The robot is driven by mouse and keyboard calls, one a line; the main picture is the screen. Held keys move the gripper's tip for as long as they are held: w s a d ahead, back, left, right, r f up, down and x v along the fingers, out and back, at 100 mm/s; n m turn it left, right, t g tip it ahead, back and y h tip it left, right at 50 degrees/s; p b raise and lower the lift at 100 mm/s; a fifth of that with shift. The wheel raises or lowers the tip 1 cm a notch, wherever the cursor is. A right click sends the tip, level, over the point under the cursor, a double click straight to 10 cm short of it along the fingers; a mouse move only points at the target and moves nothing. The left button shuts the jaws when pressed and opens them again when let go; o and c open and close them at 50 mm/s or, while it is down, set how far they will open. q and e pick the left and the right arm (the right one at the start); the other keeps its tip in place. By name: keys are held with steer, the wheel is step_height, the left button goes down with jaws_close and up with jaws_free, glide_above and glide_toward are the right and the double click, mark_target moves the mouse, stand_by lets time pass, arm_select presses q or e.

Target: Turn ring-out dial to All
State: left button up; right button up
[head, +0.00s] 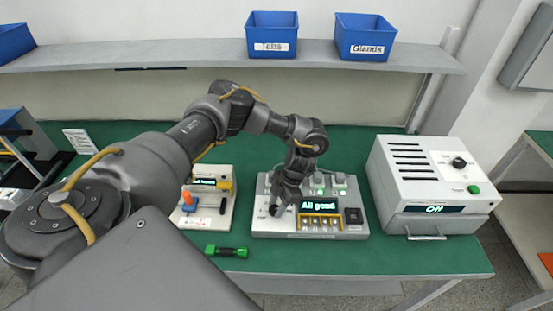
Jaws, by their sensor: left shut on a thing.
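The grey test box (345,232) stands on the green bench, with a lit display (318,205) that reads "All good". A dark round dial (275,210) sits at the left of its front face. My left gripper (278,204) reaches down from above and is shut on the dial. The gripper covers most of the dial, so its pointer and the marks around it cannot be read. My right gripper is out of view.
A white oven-like unit (425,180) reading "ON" stands to the right. A small device with an orange knob (187,198) is to the left. A green-and-black tool (227,251) lies at the front. Blue bins (272,35) sit on the shelf.

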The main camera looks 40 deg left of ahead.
arm_select(q)
steer(key=shift+s+f+m, duration=0.1)
steer(key=shift+s+m, duration=0.1)
steer(key=shift+m, duration=0.2)
steer(key=o, duration=1)
steer(key=shift+w, duration=0.1)
steer(key=shift+w+d+r, duration=0.1)
steer(key=shift+w+r, duration=0.05)
steer(key=shift+r, duration=0.2)
steer(key=shift+b+v, duration=0.9)
steer(key=shift+v, duration=4.15)
steer(key=shift+d, duration=0.15)
